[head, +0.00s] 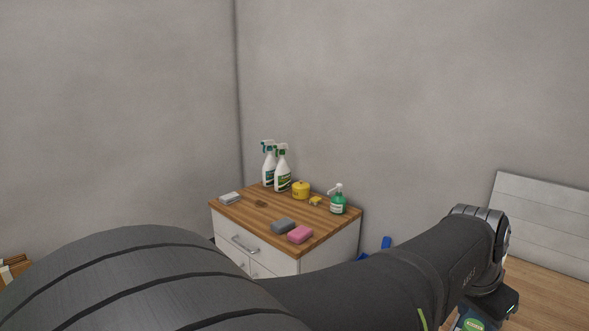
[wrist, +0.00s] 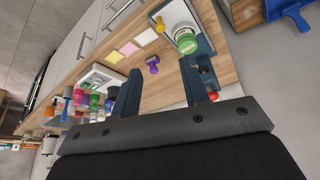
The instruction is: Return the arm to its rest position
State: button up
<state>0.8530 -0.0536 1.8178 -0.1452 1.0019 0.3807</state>
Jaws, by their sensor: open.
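My arm (head: 385,285) stretches across the bottom of the head view, from the lower left to the right edge. Its far end bends downward at the lower right, and the gripper's fingers cannot be made out there. In the wrist view my gripper (wrist: 160,66) is open, with two dark blue fingers wide apart and nothing held between them. The fingers are over a wooden counter (wrist: 225,72). A purple stamp (wrist: 153,64) shows between the fingertips, and a jar with a green label (wrist: 186,42) shows just beyond the right finger.
The wrist view shows sticky notes (wrist: 130,48), a yellow-handled stamp (wrist: 160,23), several coloured bottles at left and a blue dustpan (wrist: 290,14). In the head view, a drawer cabinet (head: 325,247) with spray bottles (head: 282,172) and sponges (head: 300,234) stands behind my arm.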

jog(key=x, duration=1.7)
jog(key=shift+f, duration=0.15)
jog(key=shift+w+d+f, duration=0.2)
jog(key=shift+w+d, duration=0.35)
jog(key=shift+d, duration=0.05)
jog(key=shift+w+d, duration=0.2)
jog(key=shift+d, duration=0.05)
